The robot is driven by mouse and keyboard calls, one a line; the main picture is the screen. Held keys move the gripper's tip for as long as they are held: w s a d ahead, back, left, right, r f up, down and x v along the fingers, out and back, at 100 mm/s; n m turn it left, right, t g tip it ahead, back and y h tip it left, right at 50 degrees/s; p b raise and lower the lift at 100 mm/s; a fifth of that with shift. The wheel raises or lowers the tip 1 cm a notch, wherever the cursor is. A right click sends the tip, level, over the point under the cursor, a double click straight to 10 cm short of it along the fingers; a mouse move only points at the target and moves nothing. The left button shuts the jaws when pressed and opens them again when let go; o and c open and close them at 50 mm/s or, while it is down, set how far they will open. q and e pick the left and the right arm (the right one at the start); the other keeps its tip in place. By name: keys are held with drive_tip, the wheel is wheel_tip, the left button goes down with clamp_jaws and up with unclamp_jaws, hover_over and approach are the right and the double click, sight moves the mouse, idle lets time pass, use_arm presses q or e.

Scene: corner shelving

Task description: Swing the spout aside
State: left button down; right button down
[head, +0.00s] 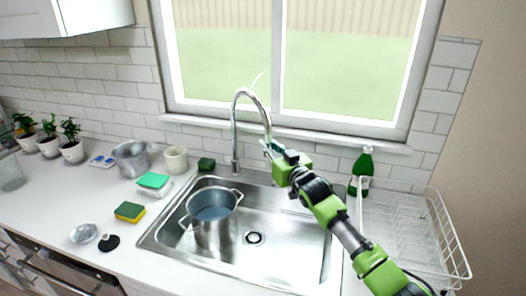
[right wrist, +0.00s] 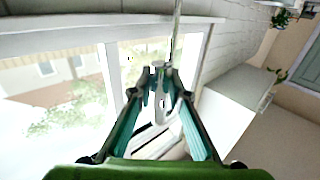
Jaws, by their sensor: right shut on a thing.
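The chrome spout (head: 250,94) arches up from the counter behind the sink and curves down to the right. My right gripper (head: 268,145) is at the downturned end of the spout, below the window sill, and is shut on it. In the right wrist view the fingers of my right gripper (right wrist: 161,92) close around the end of the spout (right wrist: 176,38). The steel sink (head: 290,262) holds a grey pot (head: 216,236), which stands in its left part, left of the drain. My left gripper is not in view.
A green bottle (head: 362,165) and a white dish rack (head: 400,222) stand right of the sink, close to my right arm. A sponge (head: 130,211), a cup (head: 175,159) and several potted plants (head: 72,148) are on the left counter. The window (head: 225,60) is behind the spout.

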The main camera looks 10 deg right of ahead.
drive_tip(key=shift+w+d+r, duration=0.1)
drive_tip(key=shift+w+d, duration=0.05)
drive_tip(key=shift+d, duration=0.15)
drive_tip(key=shift+w+d, duration=0.35)
drive_tip(key=shift+d, duration=0.2)
drive_tip(key=c, duration=1.9)
unclamp_jaws()
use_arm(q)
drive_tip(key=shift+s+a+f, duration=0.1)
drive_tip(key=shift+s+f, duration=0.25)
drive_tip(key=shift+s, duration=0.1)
